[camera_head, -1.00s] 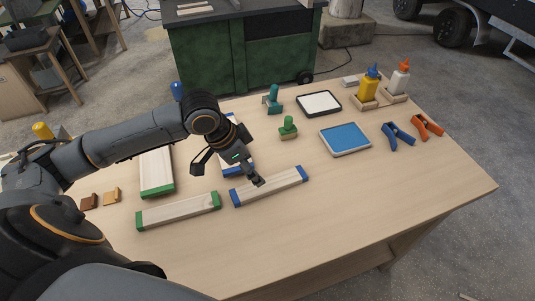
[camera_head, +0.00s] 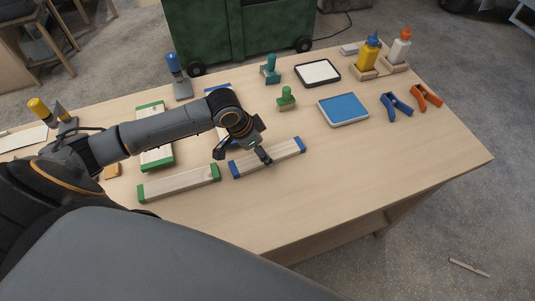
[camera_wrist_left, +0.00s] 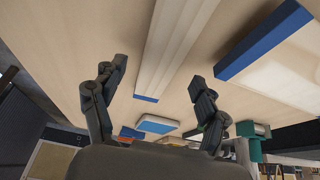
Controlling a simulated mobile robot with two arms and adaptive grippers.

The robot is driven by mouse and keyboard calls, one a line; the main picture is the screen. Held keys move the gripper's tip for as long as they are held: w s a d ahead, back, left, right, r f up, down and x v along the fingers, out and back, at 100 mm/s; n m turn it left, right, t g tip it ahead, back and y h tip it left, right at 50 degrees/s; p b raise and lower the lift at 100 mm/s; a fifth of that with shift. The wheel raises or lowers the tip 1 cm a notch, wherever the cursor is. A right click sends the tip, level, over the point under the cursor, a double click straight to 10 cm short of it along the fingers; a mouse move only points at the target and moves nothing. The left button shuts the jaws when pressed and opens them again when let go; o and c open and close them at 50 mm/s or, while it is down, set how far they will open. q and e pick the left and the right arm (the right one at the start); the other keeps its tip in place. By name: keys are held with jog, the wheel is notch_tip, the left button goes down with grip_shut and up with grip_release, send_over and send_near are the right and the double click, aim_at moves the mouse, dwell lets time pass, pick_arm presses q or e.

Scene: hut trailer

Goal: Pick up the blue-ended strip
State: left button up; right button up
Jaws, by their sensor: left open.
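The blue-ended strip (camera_head: 284,152) is a pale wooden bar with a blue block on each end, lying flat on the table near its middle. My left gripper (camera_head: 261,155) is over the strip's middle and hides part of it. In the left wrist view the gripper (camera_wrist_left: 158,74) is open, with one finger on each side of the strip (camera_wrist_left: 178,38). One blue end shows between and beyond the fingers. I cannot tell whether the fingers touch the strip. My right gripper is out of view.
A green-ended strip (camera_head: 180,183) lies left of the blue-ended one. A green stamp (camera_head: 286,99) and blue pad (camera_head: 343,109) lie beyond. The table's front right (camera_head: 350,180) is clear.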

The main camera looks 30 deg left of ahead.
pick_arm(q)
jog(key=shift+x, duration=1.15)
jog(key=shift+w+f, duration=0.1)
jog(key=shift+f, duration=0.3)
jog(key=shift+c, duration=0.4)
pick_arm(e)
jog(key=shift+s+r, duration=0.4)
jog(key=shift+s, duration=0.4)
pick_arm(q)
jog(key=c, duration=1.1)
jog(key=shift+c, duration=0.6)
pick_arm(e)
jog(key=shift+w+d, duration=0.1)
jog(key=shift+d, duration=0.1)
pick_arm(q)
jog(key=shift+r, duration=0.1)
